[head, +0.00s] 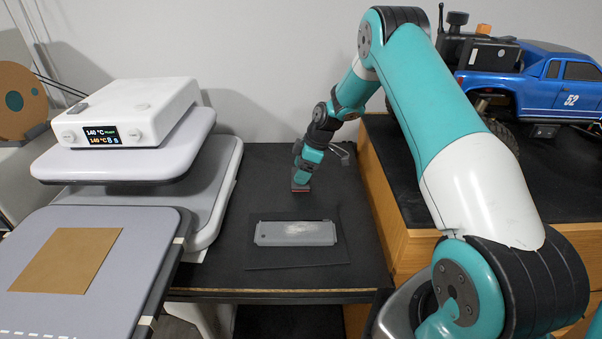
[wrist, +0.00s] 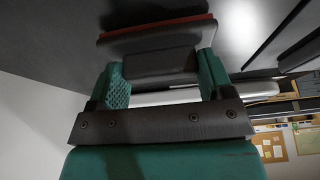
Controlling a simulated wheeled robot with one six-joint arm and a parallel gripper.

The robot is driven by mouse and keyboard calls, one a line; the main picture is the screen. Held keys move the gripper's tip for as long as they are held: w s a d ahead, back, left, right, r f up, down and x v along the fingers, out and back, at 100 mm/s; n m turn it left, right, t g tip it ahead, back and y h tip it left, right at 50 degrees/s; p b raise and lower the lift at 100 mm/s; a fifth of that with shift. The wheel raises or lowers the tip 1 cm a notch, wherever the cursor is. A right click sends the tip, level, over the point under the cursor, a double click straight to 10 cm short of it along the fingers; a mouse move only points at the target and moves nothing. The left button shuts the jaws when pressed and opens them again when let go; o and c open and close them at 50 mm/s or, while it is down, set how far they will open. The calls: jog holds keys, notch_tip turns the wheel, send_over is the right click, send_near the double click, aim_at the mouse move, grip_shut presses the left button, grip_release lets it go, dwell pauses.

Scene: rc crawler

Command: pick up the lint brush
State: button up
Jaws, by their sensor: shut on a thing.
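The lint brush (wrist: 158,50) is a dark grey block with a red pad along one face. In the wrist view it sits between the two green fingers of my gripper (wrist: 162,80), which are shut on it from both sides. In the head view my gripper (head: 306,170) points down over the back of the black table, and the brush's reddish end (head: 300,187) shows just below it. I cannot tell whether the brush touches the table top.
A grey plate (head: 295,233) lies on a dark mat (head: 300,257) in front of my gripper. A heat press (head: 125,125) stands left. A wooden cabinet (head: 385,200) stands right, bearing a blue crawler truck (head: 555,90). Bare black table (head: 262,175) lies left of my gripper.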

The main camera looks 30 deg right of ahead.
notch_tip(320, 180, up, 20)
jog(key=b, duration=0.3)
dwell(0.3)
